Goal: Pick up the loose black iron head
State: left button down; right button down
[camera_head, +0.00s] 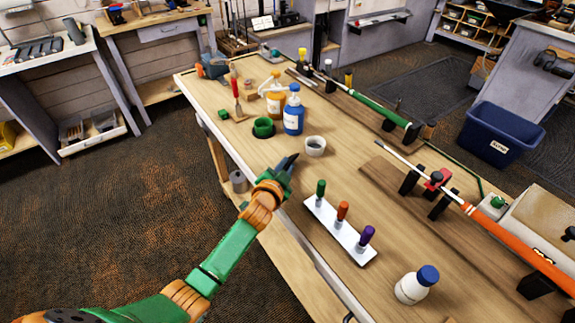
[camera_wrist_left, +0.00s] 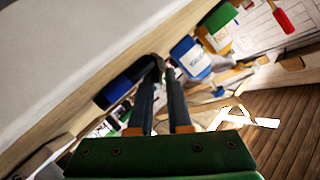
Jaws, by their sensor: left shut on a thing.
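In the head view the piece is hard to tell apart from the dark fingers, and the gripper looks to be above the bench top. My right gripper is out of view.
A white rack (camera_head: 340,232) with green, orange and purple handles lies in front. An orange-shafted club (camera_head: 520,252) rests in supports at right.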

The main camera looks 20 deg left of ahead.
aim_at(285, 167)
pick_arm(q)
jog(key=shift+r, duration=0.35)
jog(key=r, duration=0.3)
jog(key=shift+a, duration=0.2)
jog(key=s+a+r+b, duration=0.1)
jog(key=s+a+r, duration=0.3)
jog(key=a+r, duration=0.5)
jog(key=a, duration=0.4)
jog(key=shift+s+r, duration=0.2)
